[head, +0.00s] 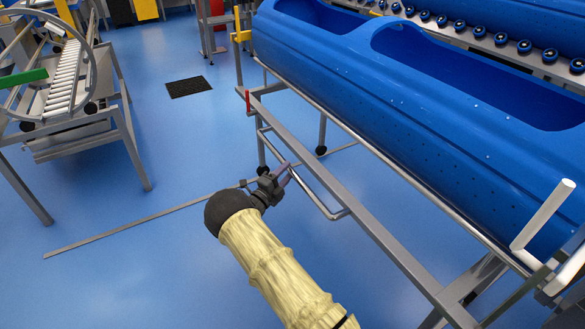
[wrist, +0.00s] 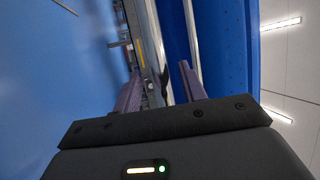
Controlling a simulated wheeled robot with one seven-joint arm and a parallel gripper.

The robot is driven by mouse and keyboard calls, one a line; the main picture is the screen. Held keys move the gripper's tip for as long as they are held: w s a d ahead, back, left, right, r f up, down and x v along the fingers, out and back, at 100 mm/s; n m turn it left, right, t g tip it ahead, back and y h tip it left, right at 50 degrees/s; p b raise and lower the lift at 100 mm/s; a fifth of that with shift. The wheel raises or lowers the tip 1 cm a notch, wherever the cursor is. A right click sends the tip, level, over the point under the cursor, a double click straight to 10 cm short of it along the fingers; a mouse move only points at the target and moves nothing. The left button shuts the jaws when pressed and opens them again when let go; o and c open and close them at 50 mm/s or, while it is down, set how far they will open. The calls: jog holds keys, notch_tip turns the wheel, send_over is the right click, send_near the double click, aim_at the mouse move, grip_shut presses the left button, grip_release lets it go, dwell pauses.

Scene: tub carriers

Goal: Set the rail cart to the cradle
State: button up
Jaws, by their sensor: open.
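A long blue tub with two openings (head: 430,110) rests on a grey metal frame (head: 360,215), likely the rail cart, at the right of the head view. A U-shaped metal bar (head: 318,195) sticks out from the frame's near side. My gripper (head: 283,178) is beside this bar, open, with nothing seen held. In the wrist view my gripper (wrist: 160,85) has its two purple fingers apart, with grey bars and the blue tub wall (wrist: 232,45) beyond them. Whether the fingers straddle the bar I cannot tell. I cannot pick out the cradle for certain.
A grey stand with a ring and rollers (head: 66,80) is at the left. A flat metal strip (head: 140,220) lies on the blue floor. A dark mat (head: 188,87) lies farther back. A roller rail (head: 500,40) runs behind the tub. The floor between stand and frame is mostly clear.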

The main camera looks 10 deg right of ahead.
jog(key=x, duration=0.4)
jog(key=shift+w+d+r+b, duration=0.1)
jog(key=shift+b, duration=0.3)
grip_shut()
